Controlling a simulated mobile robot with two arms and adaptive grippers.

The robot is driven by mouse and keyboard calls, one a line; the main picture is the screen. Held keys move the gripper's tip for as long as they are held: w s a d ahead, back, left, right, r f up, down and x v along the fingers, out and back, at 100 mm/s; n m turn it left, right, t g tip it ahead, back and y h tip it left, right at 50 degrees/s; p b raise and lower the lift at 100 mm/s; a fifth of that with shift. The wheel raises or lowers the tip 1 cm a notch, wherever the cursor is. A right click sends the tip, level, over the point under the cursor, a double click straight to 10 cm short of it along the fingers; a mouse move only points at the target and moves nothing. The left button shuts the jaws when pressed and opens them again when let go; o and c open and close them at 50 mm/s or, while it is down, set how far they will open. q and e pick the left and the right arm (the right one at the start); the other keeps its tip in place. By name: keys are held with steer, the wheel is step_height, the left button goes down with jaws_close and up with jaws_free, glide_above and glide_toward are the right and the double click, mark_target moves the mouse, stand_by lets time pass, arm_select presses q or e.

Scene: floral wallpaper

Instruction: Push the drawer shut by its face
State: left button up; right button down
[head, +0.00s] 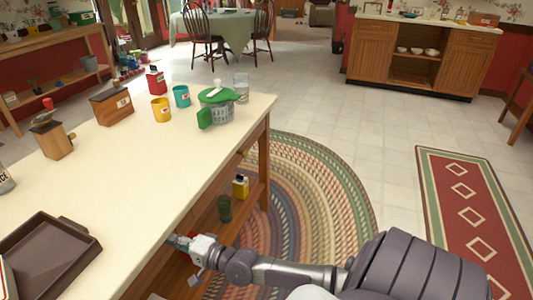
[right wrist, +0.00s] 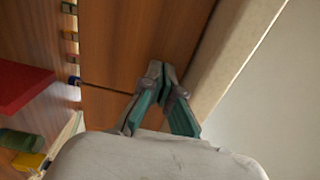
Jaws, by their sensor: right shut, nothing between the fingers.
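The drawer face is a plain brown wooden panel in the right wrist view (right wrist: 135,45), under the pale countertop edge. A dark seam separates it from another wooden panel. In the head view the face is mostly hidden below the counter's edge. My right gripper (head: 180,242) is shut and empty at the counter's front side. In the right wrist view its fingertips (right wrist: 158,70) are together, pointing at the wood near the seam. I cannot tell whether they touch it or how far the drawer stands out. My left gripper is not in view.
The pale countertop (head: 120,180) holds a dark tray (head: 50,255), a grinder (head: 52,138), cups and a green-lidded container (head: 216,108). A dark green cup (head: 224,208) and yellow bottle (head: 240,187) stand on the shelf below. Floor right of the counter, with a braided rug (head: 320,190), is open.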

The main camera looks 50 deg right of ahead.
steer(key=v, duration=1.2)
steer(key=s+f+n+g+h, duration=0.35)
steer(key=f+n+g, duration=0.3)
steer(key=f, duration=1.35)
steer(key=s+a+f+n+g+h, duration=0.1)
steer(key=s+a+f+n+g, duration=0.3)
steer(key=s+f, duration=0.6)
steer(key=s+a+f+n+g+h, duration=0.15)
steer(key=s+f+n+g, duration=0.4)
steer(key=s+f, duration=0.55)
arm_select(q)
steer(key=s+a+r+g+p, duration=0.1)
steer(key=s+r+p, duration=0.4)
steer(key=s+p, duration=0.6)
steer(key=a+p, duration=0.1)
steer(key=p, duration=0.1)
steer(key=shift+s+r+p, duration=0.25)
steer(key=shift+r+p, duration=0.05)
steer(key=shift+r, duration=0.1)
arm_select(e)
steer(key=s+d+r+n, duration=0.1)
steer(key=s+d+r, duration=0.1)
steer(key=s+r, duration=0.4)
steer(key=s, duration=0.4)
steer(key=shift+s+d+r, duration=0.2)
steer(key=shift+s, duration=0.2)
